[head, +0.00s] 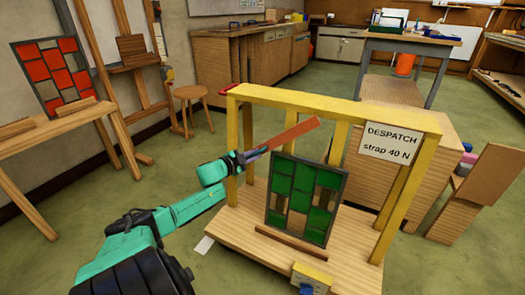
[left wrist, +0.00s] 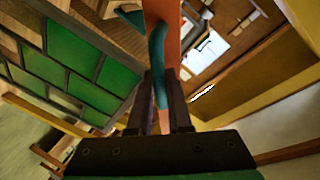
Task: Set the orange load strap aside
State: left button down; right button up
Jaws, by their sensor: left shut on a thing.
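The orange load strap (head: 290,134) is a flat, stiff-looking strip held up beside the green leaded panel (head: 303,200), slanting up to the right. My left gripper (head: 252,154) is shut on it near its lower left end. In the left wrist view the strap (left wrist: 173,40) runs away from the fingers (left wrist: 162,95), with a curved teal part lying along it between them. The green panel (left wrist: 70,55) is to the left there. In the head view the panel stands upright in the yellow frame (head: 330,109) on a wooden base. My right gripper is not in view.
A sign (head: 390,143) reading "DESPATCH strap 40 N" hangs on the frame's right. A small yellow and blue box (head: 310,279) is at the base's front edge. A wooden table (head: 50,143) with a red panel (head: 53,75) stands left. Open green floor lies between.

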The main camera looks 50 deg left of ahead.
pick_arm(q)
jog(key=shift+s+a+r+m+p, duration=0.1)
jog(key=shift+a+r+m+p, duration=0.2)
jog(key=shift+a+r, duration=0.25)
jog(key=shift+s+a+r+m+p, duration=0.1)
jog(key=shift+a+r+m+p, duration=0.2)
jog(key=shift+r, duration=0.35)
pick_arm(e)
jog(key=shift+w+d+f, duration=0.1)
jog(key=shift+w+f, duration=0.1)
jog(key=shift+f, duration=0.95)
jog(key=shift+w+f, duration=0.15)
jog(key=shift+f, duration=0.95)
pick_arm(q)
jog(key=c, duration=0.8)
grip_release()
jog(key=shift+c, duration=0.2)
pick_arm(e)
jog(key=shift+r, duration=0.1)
